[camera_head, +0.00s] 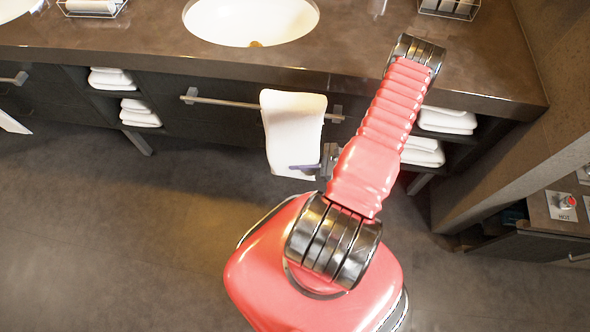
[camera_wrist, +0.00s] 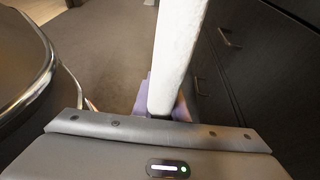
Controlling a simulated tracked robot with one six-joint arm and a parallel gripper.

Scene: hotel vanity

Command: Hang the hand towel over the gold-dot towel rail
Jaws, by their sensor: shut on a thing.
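The white hand towel (camera_head: 293,125) is in front of the dark vanity drawer in the head view. Its top end is at the height of the towel rail (camera_head: 225,100) and covers part of it. I cannot tell whether it lies over the rail or only in front of it. My gripper (camera_head: 304,167) is at the towel's lower part, below the rail, and shut on it. In the wrist view the towel (camera_wrist: 181,45) rises as a narrow white slab between the purple fingers (camera_wrist: 166,105). No gold dot can be made out on the rail.
The brown countertop (camera_head: 130,38) with a white sink (camera_head: 250,18) overhangs the drawers. Folded towels (camera_head: 140,112) fill open shelves left and right (camera_head: 447,120). Another rail (camera_head: 15,78) is at far left. A side cabinet (camera_head: 550,215) stands right. The floor (camera_head: 110,220) at left is clear.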

